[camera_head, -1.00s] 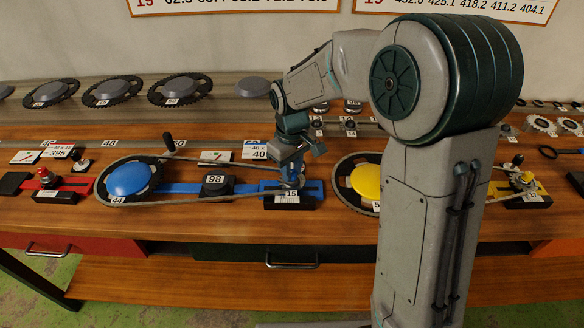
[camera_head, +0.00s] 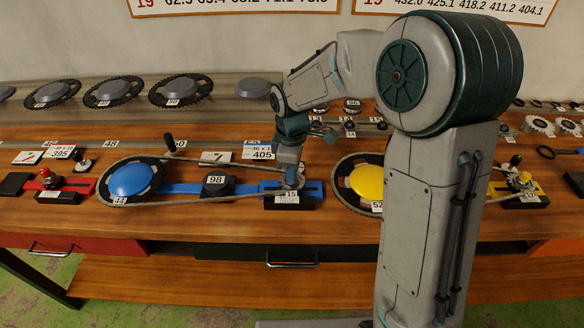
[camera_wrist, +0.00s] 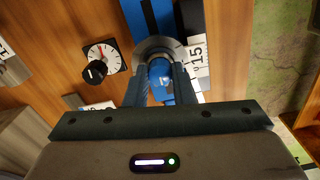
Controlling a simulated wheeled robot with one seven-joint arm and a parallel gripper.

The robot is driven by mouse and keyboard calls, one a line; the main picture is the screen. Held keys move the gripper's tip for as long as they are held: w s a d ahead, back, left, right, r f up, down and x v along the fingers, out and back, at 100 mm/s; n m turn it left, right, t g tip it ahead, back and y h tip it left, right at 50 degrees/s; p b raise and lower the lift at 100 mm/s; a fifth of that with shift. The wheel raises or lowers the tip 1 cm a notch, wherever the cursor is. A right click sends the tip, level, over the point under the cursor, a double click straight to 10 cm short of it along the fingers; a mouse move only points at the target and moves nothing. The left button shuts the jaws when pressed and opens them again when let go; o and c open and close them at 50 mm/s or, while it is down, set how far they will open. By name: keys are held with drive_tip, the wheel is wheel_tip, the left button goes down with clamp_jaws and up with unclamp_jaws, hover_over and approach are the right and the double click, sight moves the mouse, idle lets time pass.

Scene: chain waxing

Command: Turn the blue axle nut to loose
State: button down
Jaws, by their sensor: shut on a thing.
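The blue axle nut (camera_wrist: 160,72) shows in the wrist view between the two fingers of my gripper (camera_wrist: 162,88), which is shut on it. A grey toothed ring (camera_wrist: 150,46) surrounds the nut, beside a tag reading 15 (camera_wrist: 198,57). In the head view my gripper (camera_head: 291,180) points down onto the right end of the blue stand (camera_head: 313,188), and the nut is mostly hidden behind the fingers. A chain (camera_head: 225,200) runs from the big blue-capped chainring (camera_head: 131,180) to this end.
A black block marked 98 (camera_head: 216,185) sits midway on the blue rail. A yellow-capped chainring (camera_head: 367,182) stands close to the right. A small dial (camera_wrist: 104,56) shows left of the nut in the wrist view. Spare chainrings (camera_head: 181,91) lie along the back shelf.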

drive_tip(key=shift+w+a+r, duration=0.1)
idle(0.3)
drive_tip(key=c, duration=1.2)
unclamp_jaws()
drive_tip(key=shift+c, duration=0.2)
wheel_tip(320, 180, up, 14)
drive_tip(key=shift+b, duration=0.45)
drive_tip(key=s+d+f+m+t, duration=0.1)
drive_tip(key=s+d+f+m, duration=0.1)
drive_tip(key=s+d+m, duration=0.5)
drive_tip(key=s+d+f+m+t, duration=0.2)
drive_tip(key=s+d+m, duration=0.5)
drive_tip(key=s, duration=0.5)
drive_tip(key=shift+s+f+m, duration=0.3)
drive_tip(key=shift+s+m, duration=0.1)
drive_tip(key=shift+m, duration=0.4)
